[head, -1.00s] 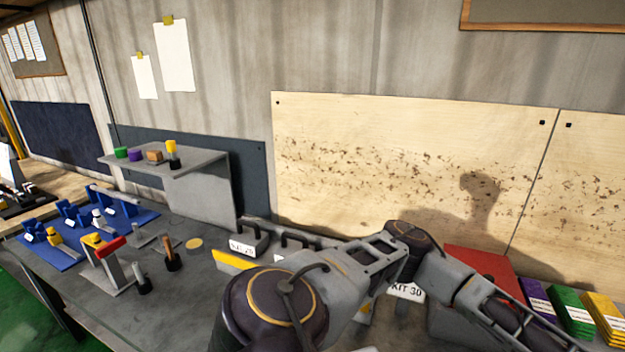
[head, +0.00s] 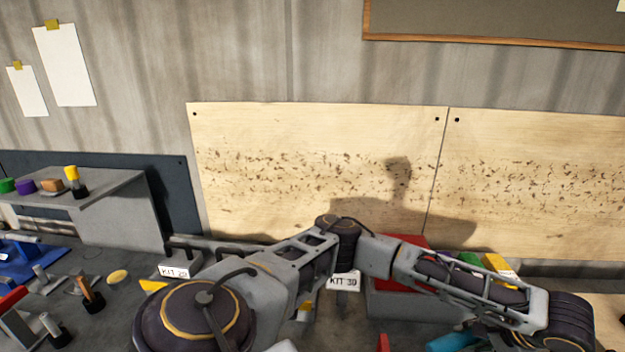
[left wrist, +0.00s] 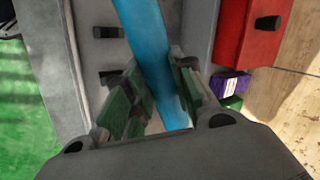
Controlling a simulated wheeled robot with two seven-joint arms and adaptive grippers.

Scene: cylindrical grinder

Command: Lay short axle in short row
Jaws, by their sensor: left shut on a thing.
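A smooth blue cylindrical bar (left wrist: 150,50), which looks like the axle, runs between the green-padded fingers of my left gripper (left wrist: 160,75) in the left wrist view. The gripper is shut on it. The bar's upper end runs out of the picture and its lower end is hidden by the gripper body. In the head view a blue piece (head: 450,342) shows at the bottom edge, partly cut off. My left arm crosses the head view and hides much of the bench. No short row can be made out. My right gripper is not in view.
Labelled kit cases (head: 175,270) stand along the wall. A grey shelf (head: 100,190) with small coloured parts is at the left, with upright tools (head: 90,295) below it.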

